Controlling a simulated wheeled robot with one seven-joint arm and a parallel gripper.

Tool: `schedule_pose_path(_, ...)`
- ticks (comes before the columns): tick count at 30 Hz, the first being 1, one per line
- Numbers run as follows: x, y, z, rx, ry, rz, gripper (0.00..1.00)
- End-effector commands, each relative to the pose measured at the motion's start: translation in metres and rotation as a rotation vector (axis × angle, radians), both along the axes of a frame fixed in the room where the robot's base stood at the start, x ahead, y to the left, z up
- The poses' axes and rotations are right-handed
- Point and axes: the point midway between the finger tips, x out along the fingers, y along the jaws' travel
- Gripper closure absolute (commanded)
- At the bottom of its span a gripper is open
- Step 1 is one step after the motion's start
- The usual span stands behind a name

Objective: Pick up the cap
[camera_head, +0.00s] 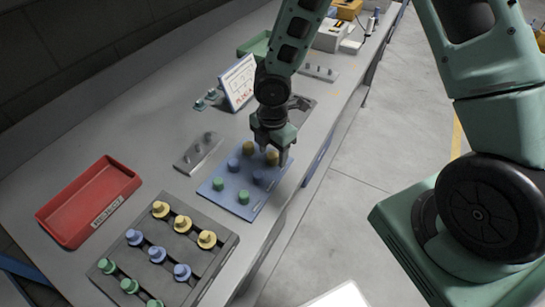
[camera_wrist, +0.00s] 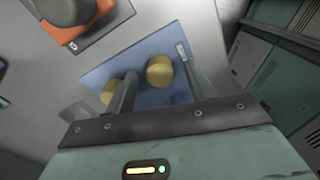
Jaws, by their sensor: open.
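A blue plate (camera_head: 228,180) bears yellow, blue and green round caps in pairs. One yellow cap (camera_head: 272,158) is right below my gripper (camera_head: 273,151), at the plate's far end. Another yellow cap (camera_head: 248,148) is just to its left. In the wrist view my gripper (camera_wrist: 157,62) is open, and one yellow cap (camera_wrist: 160,70) shows between its fingers. The other yellow cap (camera_wrist: 110,92) is partly hidden behind the left finger. I cannot tell the height of the fingertips above the cap.
A dark grey tray (camera_head: 222,218) with more yellow, blue and green caps lies nearer. A red bin (camera_head: 90,205) stands at the left, and a grey block with pegs (camera_head: 198,153) and a sign (camera_head: 238,82) lie beyond. The bench edge is close on the right.

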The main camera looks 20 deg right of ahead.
Motion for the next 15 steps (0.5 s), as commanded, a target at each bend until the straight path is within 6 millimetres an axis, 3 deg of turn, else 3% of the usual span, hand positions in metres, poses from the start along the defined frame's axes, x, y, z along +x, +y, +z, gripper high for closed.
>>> schedule_pose_path(4,0.0002,0.0001,0.0004,0.000,0.000,0.000,0.46)
schedule_pose_path(9,0.0000,0.0000,0.0005,0.000,0.000,0.000,0.93)
schedule_pose_path(15,0.0000,0.0001,0.0006,0.000,0.000,0.000,0.93)
